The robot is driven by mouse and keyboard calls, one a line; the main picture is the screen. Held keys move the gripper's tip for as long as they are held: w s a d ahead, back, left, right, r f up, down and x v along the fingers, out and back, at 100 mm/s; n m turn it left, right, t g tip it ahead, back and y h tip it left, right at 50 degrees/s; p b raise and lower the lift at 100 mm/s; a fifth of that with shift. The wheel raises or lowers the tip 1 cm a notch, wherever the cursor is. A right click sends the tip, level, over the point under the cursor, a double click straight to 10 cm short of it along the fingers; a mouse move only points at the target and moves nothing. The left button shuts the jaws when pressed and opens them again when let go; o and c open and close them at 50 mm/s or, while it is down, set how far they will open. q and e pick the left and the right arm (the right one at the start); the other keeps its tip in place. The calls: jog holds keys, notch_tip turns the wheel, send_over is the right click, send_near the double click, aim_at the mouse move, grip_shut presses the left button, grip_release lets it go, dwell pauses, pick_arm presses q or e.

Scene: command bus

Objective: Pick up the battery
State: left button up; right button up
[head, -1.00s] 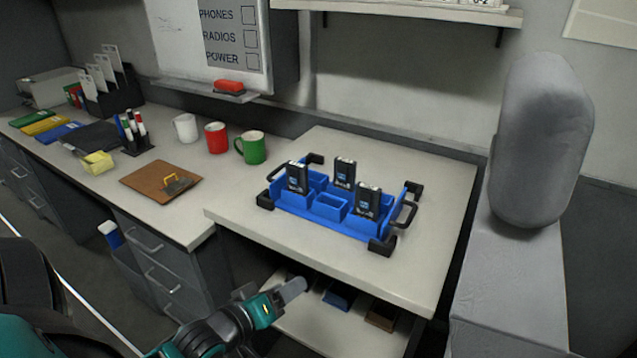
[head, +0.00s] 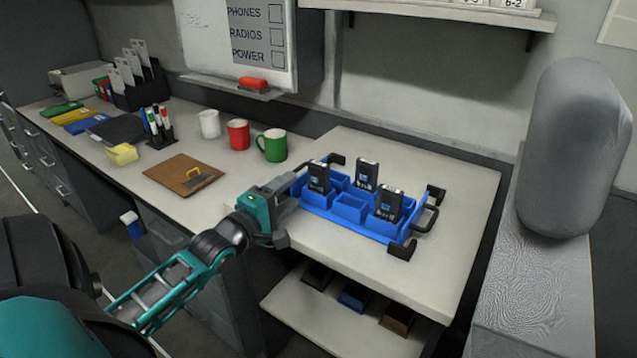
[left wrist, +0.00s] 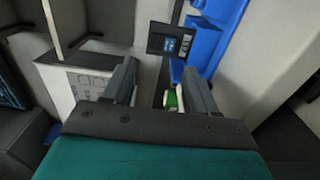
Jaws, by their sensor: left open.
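Three black batteries stand upright in a blue tray (head: 370,232) on the table: a left one (head: 319,177), a back one (head: 366,174) and a right one (head: 389,204). My left gripper (head: 292,190) is at the tray's left end, close to the left battery, its fingers pointing toward it. In the left wrist view the open fingers (left wrist: 160,74) are empty. A dark battery with a blue label (left wrist: 172,40) shows just beyond the fingertips, beside the blue tray (left wrist: 218,22). My right gripper is not in view.
A green mug (head: 272,145), a red mug (head: 238,134) and a white mug (head: 209,124) stand behind left. A clipboard (head: 183,175) lies on the left counter. A large grey rounded object (head: 572,145) stands at right. The table's front part is bare.

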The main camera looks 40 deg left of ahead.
aim_at(313, 175)
pick_arm(q)
jog(key=shift+w+a+f+b, duration=0.1)
jog(key=shift+w+a+b, duration=0.05)
jog(key=shift+w, duration=1.6)
jog(key=shift+w+a+f+b, duration=0.1)
jog(key=shift+w+b, duration=0.05)
jog(key=shift+w, duration=1.55)
jog(key=c, duration=0.8)
jog(key=shift+c, duration=0.4)
jog(key=shift+r, duration=0.1)
